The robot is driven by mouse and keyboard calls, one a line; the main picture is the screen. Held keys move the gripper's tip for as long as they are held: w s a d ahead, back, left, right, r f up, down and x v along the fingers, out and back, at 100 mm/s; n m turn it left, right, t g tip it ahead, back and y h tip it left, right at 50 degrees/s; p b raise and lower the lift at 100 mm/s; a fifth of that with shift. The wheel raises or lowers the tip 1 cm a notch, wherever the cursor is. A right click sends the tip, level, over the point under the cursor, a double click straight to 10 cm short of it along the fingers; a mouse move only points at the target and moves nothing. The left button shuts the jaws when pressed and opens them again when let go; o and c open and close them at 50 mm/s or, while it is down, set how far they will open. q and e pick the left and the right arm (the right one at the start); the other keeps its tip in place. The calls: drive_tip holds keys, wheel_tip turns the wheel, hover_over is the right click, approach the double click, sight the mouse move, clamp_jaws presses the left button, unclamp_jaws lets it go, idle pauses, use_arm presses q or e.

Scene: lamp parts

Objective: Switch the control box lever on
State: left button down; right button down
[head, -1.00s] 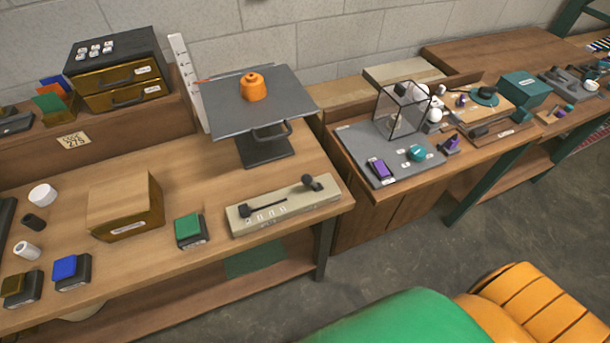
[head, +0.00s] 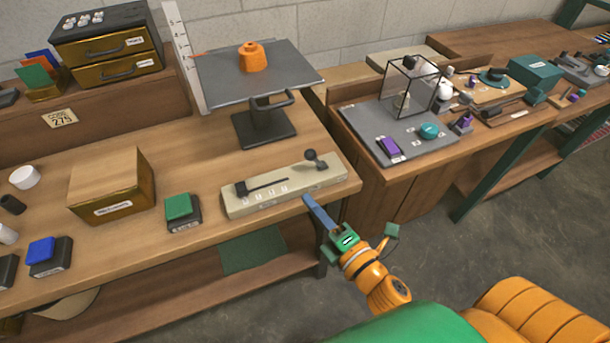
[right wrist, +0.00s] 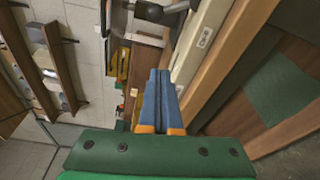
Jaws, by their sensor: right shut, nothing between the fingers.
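The control box (head: 262,201) is a long, pale beige box near the front right edge of the wooden table. A dark lever with a round knob (head: 311,156) stands up at its right end. In the right wrist view the shut fingers (right wrist: 162,76) point toward a dark knob (right wrist: 150,12), beside the pale box (right wrist: 203,38). My left gripper is not in view.
A green-topped block (head: 181,209) and a wooden box (head: 110,188) stand left of the control box. Behind it is a dark stand (head: 264,128) under a grey plate (head: 215,92) carrying an orange part (head: 252,58). A second bench (head: 400,180) is to the right.

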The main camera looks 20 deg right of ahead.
sight(286, 183)
drive_tip(key=shift+r, duration=0.45)
drive_tip(key=p+x, duration=0.2)
drive_tip(key=x, duration=0.8)
drive_tip(key=shift+w+a+r, duration=0.15)
drive_tip(key=shift+w, duration=0.1)
drive_tip(key=d, duration=0.1)
drive_tip(key=d+p, duration=0.1)
drive_tip(key=d, duration=0.1)
drive_tip(key=shift+s+d+r, duration=0.3)
drive_tip(key=shift+s, duration=0.1)
drive_tip(key=shift+s+d, duration=0.1)
drive_tip(key=shift+d, duration=0.2)
drive_tip(key=shift+a, duration=0.1)
